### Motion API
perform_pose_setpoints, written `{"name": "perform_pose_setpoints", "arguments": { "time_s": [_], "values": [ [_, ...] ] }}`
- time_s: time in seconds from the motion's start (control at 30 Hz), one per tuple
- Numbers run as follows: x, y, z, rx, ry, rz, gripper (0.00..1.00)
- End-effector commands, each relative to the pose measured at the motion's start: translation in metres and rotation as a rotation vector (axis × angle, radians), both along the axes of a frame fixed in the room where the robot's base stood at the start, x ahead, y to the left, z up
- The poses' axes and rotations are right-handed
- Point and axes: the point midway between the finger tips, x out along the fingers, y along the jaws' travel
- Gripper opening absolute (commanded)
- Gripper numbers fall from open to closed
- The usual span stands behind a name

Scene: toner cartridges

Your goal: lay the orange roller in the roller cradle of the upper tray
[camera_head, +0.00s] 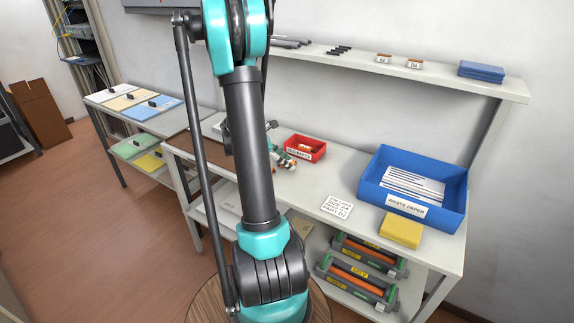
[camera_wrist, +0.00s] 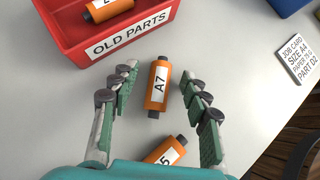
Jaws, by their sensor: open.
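An orange roller (camera_wrist: 158,85) with dark ends and a white label reading A7 lies on the grey counter, between the open fingers of my gripper (camera_wrist: 153,97) and apart from both. A second orange roller (camera_wrist: 165,153), its label ending in 5, lies nearer my palm and is partly hidden by it. A third orange roller (camera_wrist: 108,8) lies in the red OLD PARTS bin. In the head view my gripper (camera_head: 282,160) is small beside the bin. Two grey trays with orange bars, an upper tray (camera_head: 368,253) and a lower tray (camera_head: 355,285), sit under the counter at right. I cannot make out the cradle.
The red bin (camera_wrist: 88,45) stands just beyond my fingers. A job card (camera_wrist: 298,58) reads PART D2 at its bottom. A blue waste paper box (camera_head: 413,188) and a yellow block (camera_head: 401,229) fill the counter's right end. A wall shelf (camera_head: 440,79) holds small labelled parts.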

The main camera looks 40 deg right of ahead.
Motion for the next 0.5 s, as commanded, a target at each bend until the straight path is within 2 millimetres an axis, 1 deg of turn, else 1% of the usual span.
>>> {"name": "perform_pose_setpoints", "arguments": {
  "time_s": [0.17,0.5],
  "values": [
    [0.0,0.0001,0.0001,0.0,0.0,0.0,0.47],
    [0.0001,0.0003,0.0003,0.0,0.0,0.0,0.04]
  ]
}}
